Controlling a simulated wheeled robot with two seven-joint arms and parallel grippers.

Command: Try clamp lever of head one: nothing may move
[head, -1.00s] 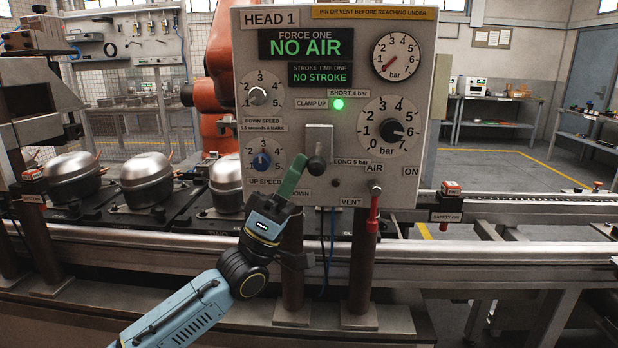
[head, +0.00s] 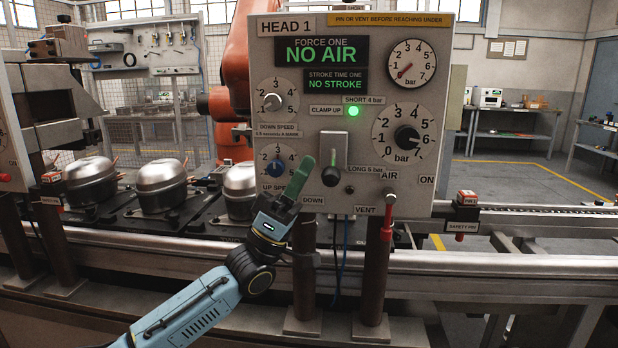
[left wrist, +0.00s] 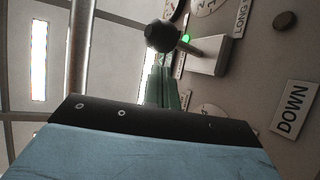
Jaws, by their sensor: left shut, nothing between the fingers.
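The clamp lever has a black knob (head: 331,175) and sits on a pale block (head: 333,149) on the HEAD 1 panel (head: 350,20). The knob hangs at the block's lower end. The CLAMP UP lamp (head: 353,111) glows green. My left gripper (head: 304,169) is shut and empty, its green fingers pointing up just left of the knob. In the left wrist view the knob (left wrist: 160,37) is beyond the fingertips (left wrist: 165,88); I cannot tell whether they touch. My right gripper is out of view.
Displays read NO AIR (head: 320,55) and NO STROKE. The small gauge (head: 411,63) needle is near zero. The red AIR valve handle (head: 387,222) hangs down by VENT. A red safety pin (head: 466,199) is at right. Silver compressors (head: 161,186) line the conveyor at left.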

